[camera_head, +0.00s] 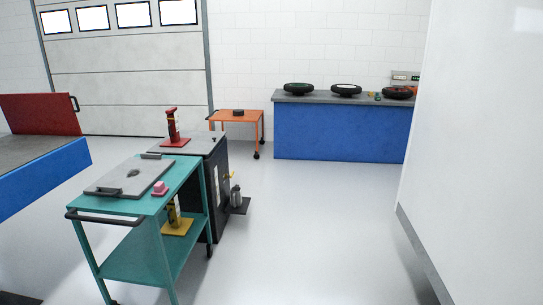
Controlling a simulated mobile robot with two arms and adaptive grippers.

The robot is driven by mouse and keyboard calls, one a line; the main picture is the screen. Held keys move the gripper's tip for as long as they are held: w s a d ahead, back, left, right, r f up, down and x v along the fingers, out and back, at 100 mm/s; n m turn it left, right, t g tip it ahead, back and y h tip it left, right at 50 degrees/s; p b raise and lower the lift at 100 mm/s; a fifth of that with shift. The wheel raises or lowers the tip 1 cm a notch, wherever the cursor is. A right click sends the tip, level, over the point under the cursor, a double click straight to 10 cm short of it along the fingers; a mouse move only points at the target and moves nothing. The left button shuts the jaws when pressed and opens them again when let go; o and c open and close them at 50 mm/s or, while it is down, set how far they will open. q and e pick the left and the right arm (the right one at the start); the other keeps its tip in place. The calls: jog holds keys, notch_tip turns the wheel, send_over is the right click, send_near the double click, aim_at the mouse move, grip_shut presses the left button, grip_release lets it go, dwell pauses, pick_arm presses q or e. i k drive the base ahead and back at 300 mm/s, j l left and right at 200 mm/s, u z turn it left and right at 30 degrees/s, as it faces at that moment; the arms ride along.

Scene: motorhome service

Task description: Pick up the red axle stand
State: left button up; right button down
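The red axle stand (173,128) stands upright on the grey top of a dark cabinet (218,190), behind a teal cart. Its square red base rests flat on that top, and its post rises from the base. Nothing visibly touches the post. A yellow axle stand (176,222) of similar shape stands on the lower shelf of the teal cart (150,258). Part of its post is hidden by the cart's upper tray. Neither of my grippers shows in the head view.
The teal cart's top carries a grey panel (128,177) and a pink object (160,188). An orange cart (238,117) and a blue counter (338,134) stand behind. A white wall (480,130) bounds the right; the middle floor is clear.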

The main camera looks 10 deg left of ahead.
aim_at(175, 141)
jog(key=i, duration=1.9)
jog(key=i+u, duration=0.2)
jog(key=i, duration=0.45)
jog(key=i+l+u, duration=0.2)
jog(key=i, duration=0.45)
jog(key=i+u, duration=0.25)
jog(key=i, duration=0.4)
